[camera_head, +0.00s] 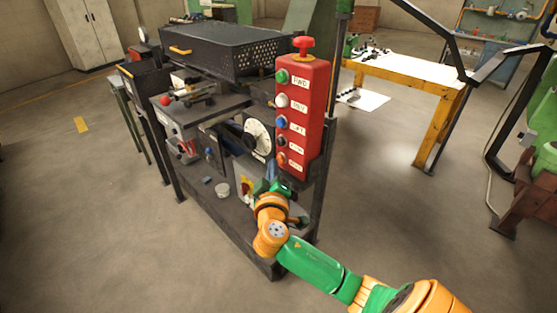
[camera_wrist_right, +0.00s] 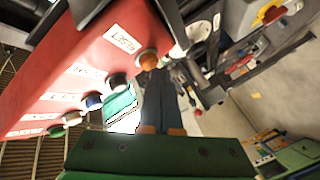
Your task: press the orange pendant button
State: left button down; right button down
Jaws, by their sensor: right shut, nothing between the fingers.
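The red pendant box (camera_head: 317,120) stands upright with a red mushroom button on top and a column of coloured buttons on its front. The orange button (camera_head: 282,159) is the lowest of the column. In the right wrist view the orange button (camera_wrist_right: 148,59) sits at the near end of the red box, just beyond the fingertips. My right gripper (camera_head: 270,168) is just below and left of the orange button, fingers pointing up. In the wrist view its dark fingers (camera_wrist_right: 156,78) are together and empty. Whether they touch the button cannot be told. My left gripper is out of view.
A dark machine bench (camera_head: 235,195) with a white dial (camera_head: 258,138) and small parts lies left of and behind my right gripper. A black post runs up beside the pendant. A yellow-framed table (camera_head: 442,120) stands at the right. Floor is clear at left.

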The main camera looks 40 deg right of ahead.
jog(key=shift+d, duration=0.45)
dwell(0.3)
jog(key=shift+a, duration=0.9)
jog(key=a, duration=0.5)
jog(key=shift+s, duration=0.25)
dwell(0.5)
